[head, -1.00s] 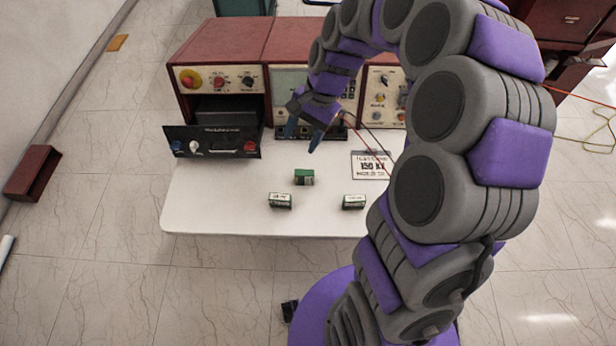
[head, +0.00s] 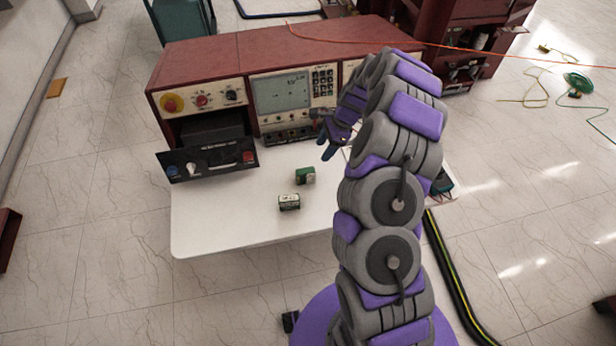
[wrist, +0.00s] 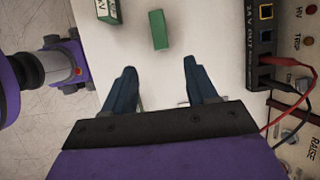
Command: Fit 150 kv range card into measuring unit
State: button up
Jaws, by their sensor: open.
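The range cards are small green blocks with pale labels too small to read. In the head view one card (head: 305,175) lies on the white table and another card (head: 289,202) lies nearer its front edge. No third card shows there; my arm covers the table's right part. My gripper (head: 330,150) is above the table, right of and beyond these cards. In the wrist view my gripper (wrist: 159,66) is open and empty, with a green card (wrist: 159,30) ahead of the gap, apart from the fingers. The unit at left has a black front panel (head: 207,163) standing out below an open bay.
A red-topped console (head: 282,92) with a screen and knobs stands along the table's back. In the wrist view a black terminal block (wrist: 262,40) with red and black leads is close to the right finger. The white table (head: 225,215) is clear at front left.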

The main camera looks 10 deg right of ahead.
aim_at(306, 170)
jog(key=x, duration=0.3)
jog(key=b+x, duration=0.1)
jog(key=x, duration=0.2)
jog(key=b+x, duration=0.1)
jog(key=x, duration=0.3)
jog(key=shift+a+r, duration=0.15)
jog(key=shift+a, duration=0.2)
jog(key=shift+f, duration=0.5)
jog(key=b+x, duration=0.1)
jog(key=x, duration=0.1)
jog(key=a+b+x, duration=0.1)
jog(key=x, duration=0.2)
jog(key=shift+w+r, duration=0.1)
jog(key=shift+d, duration=0.15)
jog(key=shift+d, duration=0.15)
jog(key=shift+c, duration=1.2)
grip_shut()
notch_tip(306, 170, up, 10)
jog(key=p, duration=0.2)
jog(key=shift+r+p, duration=0.1)
jog(key=shift+p, duration=0.25)
